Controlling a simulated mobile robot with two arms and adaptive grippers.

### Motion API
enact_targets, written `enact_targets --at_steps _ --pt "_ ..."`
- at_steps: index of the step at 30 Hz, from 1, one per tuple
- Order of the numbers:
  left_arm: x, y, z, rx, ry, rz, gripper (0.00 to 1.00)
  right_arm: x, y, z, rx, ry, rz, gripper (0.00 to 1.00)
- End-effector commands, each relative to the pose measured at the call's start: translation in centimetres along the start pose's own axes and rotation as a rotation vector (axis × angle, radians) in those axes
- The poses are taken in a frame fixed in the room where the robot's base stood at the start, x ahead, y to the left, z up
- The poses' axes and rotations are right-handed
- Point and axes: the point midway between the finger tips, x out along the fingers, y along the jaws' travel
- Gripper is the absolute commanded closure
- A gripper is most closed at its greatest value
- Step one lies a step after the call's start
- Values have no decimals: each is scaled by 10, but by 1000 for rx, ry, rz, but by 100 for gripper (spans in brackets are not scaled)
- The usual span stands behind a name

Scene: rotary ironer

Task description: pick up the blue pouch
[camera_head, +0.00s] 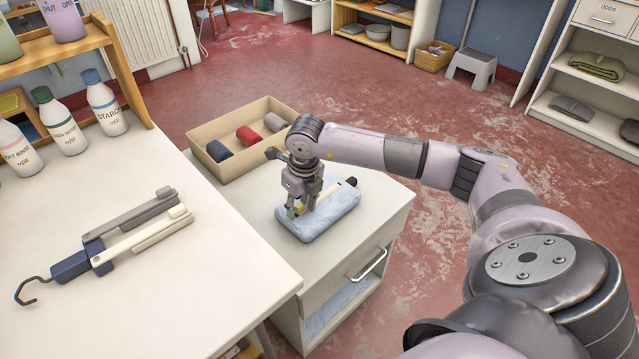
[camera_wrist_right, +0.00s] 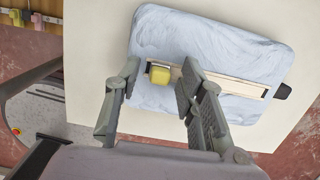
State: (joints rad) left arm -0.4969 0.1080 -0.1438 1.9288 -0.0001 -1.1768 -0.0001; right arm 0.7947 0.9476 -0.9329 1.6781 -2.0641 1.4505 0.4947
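A light-blue, soft, pouch-like pad (camera_head: 318,222) lies flat on the low drawer cabinet; it also shows in the wrist view (camera_wrist_right: 215,45). A pale wooden stick (camera_wrist_right: 235,85) with a yellow block (camera_wrist_right: 160,74) at one end and a black tip at the other lies across it. My right gripper (camera_head: 303,208) points down over the pad. In the wrist view its fingers (camera_wrist_right: 155,98) are apart, one on either side of the yellow block, with gaps visible. A dark blue-grey roll (camera_head: 219,151) lies in the cardboard box. I cannot tell which blue item is the pouch.
The cardboard box (camera_head: 203,168) also holds a red roll (camera_head: 248,136) and a grey roll (camera_head: 275,122). A white table (camera_head: 150,290) at left carries a hooked folding rack (camera_head: 110,240) and several bottles. The drawer handle (camera_head: 367,265) sticks out in front. Red floor lies open behind.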

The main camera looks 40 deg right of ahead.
Motion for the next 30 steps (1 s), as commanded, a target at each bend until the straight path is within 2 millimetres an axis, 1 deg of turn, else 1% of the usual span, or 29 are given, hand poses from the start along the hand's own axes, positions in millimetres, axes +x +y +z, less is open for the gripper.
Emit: enact_targets --at_steps 1,2,15,30 --pt "0 0 0 0 0 0 60 0 0 0 0 0 0 69" --pt "0 0 0 0 0 0 60 0 0 0 0 0 0 71" --pt "0 0 0 0 0 0 60 0 0 0 0 0 0 100" --pt "0 0 0 0 0 1 60 -1 0 0 0 -1 0 100"
